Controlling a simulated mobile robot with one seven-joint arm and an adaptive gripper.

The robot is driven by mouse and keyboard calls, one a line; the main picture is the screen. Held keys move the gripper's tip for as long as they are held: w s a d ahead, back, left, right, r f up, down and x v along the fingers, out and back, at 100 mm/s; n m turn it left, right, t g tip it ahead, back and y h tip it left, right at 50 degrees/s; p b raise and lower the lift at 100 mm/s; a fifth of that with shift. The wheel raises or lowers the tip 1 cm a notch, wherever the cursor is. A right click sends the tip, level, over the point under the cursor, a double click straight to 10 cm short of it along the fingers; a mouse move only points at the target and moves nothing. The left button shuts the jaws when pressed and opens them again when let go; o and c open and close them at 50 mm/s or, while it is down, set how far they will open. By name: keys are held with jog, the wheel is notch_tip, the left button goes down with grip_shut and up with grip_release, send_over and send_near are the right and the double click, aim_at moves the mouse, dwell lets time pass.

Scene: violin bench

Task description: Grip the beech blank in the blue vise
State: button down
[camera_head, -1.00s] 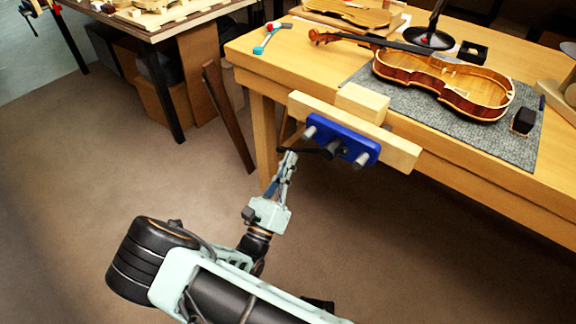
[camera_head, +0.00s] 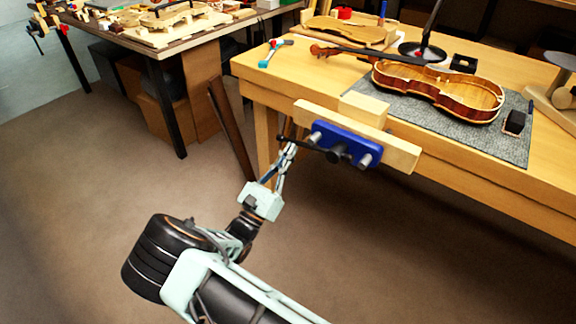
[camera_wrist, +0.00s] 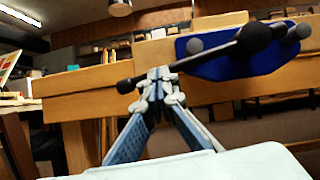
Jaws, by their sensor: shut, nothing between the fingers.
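The blue vise (camera_head: 345,143) is mounted at the bench's front edge, with a long wooden jaw (camera_head: 398,152) behind its blue plate. The beech blank (camera_head: 364,107) is a pale block between that wooden jaw and the bench edge, its top showing above the jaw. The vise's black handle bar (camera_head: 312,146) slants, its left end higher in the head view; in the wrist view it has a ball at each end (camera_wrist: 126,86). My gripper (camera_head: 290,146) is shut and empty, its fingertips (camera_wrist: 162,80) at the bar's left part. Whether they touch it is unclear.
A violin body (camera_head: 440,92) lies on a grey mat (camera_head: 470,132) on the bench. A hammer-like tool (camera_head: 274,52) lies at the bench's left corner. A dark strip of wood (camera_head: 230,128) leans left of the bench leg. The floor in front is clear.

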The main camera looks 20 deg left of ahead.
notch_tip(320, 180, up, 9)
jog(key=m+g+h+p, duration=0.2)
jog(key=m+g+h, duration=0.3)
jog(key=m, duration=0.9)
jog(key=shift+d+r+g+h, duration=0.25)
jog(key=shift+g+h, duration=0.15)
jog(key=shift+h, duration=0.6)
jog(key=shift+f, duration=0.2)
